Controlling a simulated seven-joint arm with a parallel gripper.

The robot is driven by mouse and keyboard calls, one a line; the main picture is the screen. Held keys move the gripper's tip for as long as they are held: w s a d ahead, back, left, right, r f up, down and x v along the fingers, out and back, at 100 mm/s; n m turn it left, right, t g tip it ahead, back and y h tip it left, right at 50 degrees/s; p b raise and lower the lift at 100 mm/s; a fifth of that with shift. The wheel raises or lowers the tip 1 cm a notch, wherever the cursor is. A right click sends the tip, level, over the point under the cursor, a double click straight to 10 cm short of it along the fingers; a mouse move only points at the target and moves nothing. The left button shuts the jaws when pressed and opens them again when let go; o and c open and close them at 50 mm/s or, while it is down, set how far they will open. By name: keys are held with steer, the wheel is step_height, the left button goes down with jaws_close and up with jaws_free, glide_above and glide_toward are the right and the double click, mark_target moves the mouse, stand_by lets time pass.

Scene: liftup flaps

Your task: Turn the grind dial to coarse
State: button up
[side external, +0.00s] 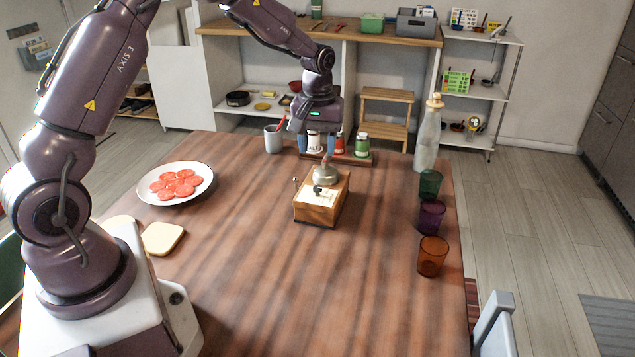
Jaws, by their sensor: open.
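A wooden box grinder (322,207) with a metal dome (326,174) on top stands in the middle of the table. A pale plate (318,194) with small dark marks lies on its top, in front of the dome. A small dark part near the front of that plate may be the grind dial; its setting is too small to read. My gripper (316,148) hangs above and behind the grinder, pointing down, in front of the spice jars. Its fingers are apart with nothing seen held between them. I cannot tell its exact distance from the dome.
A spice rack (361,161) with jars and a grey mug (273,140) stand behind the grinder. A tall bottle (428,142) and green (430,184), purple (431,217) and orange (432,257) cups line the right. A plate (203,172) of tomato slices and bread (162,238) are left. The front table is clear.

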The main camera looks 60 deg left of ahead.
mark_target(318, 187)
step_height(318, 187, down, 10)
steer(key=shift+r, duration=0.1)
steer(key=shift+c, duration=0.3)
jaws_close()
steer(key=shift+m, duration=0.3)
steer(key=m, duration=0.5)
steer(key=shift+m, duration=0.3)
steer(key=m, duration=0.5)
steer(key=shift+m, duration=0.3)
